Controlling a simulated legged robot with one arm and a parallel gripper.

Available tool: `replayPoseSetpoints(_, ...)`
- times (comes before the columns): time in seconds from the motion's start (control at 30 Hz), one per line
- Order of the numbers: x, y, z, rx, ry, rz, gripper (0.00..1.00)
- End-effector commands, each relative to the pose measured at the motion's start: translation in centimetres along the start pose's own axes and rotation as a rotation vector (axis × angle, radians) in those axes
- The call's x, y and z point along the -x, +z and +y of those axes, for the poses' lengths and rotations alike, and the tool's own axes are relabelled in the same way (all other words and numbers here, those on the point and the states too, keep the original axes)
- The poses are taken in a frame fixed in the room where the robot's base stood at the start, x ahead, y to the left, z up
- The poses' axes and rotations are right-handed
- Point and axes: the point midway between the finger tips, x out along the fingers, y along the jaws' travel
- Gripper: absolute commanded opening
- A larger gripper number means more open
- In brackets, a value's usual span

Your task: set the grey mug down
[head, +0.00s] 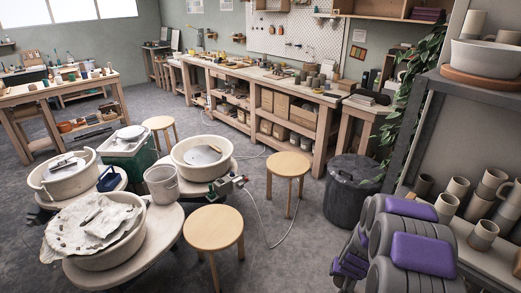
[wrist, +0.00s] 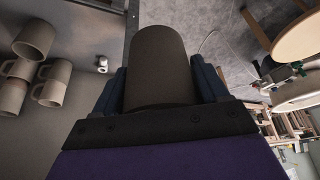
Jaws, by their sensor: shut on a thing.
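The grey mug (wrist: 158,62) is dark and fills the middle of the wrist view. My gripper (wrist: 159,84) is shut on it, with a dark blue finger against each side. In the wrist view the mug's far end overlaps the border between the grey shelf surface and the floor. I cannot tell how high it is above any surface. In the head view my purple and grey arm is at the lower right and my gripper is not clearly visible. A dark mug (head: 423,185) shows just behind the arm; I cannot tell whether it is the held one.
Several paler mugs (head: 483,234) stand on the lower shelf (head: 490,263) at the right. They also show in the wrist view (wrist: 34,40). A white bowl (head: 487,59) sits on the upper shelf. A dark bin (head: 350,190) and wooden stools (head: 213,229) stand on the floor.

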Motion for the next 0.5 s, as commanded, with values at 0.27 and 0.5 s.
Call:
replayPoseSetpoints(0.27, 8.2, -2.0, -8.5, 0.151, -0.064, 0.007, 0.29)
replayPoseSetpoints(0.5, 14.3, -1.6, -13.2, 0.235, -0.100, 0.003, 0.29)
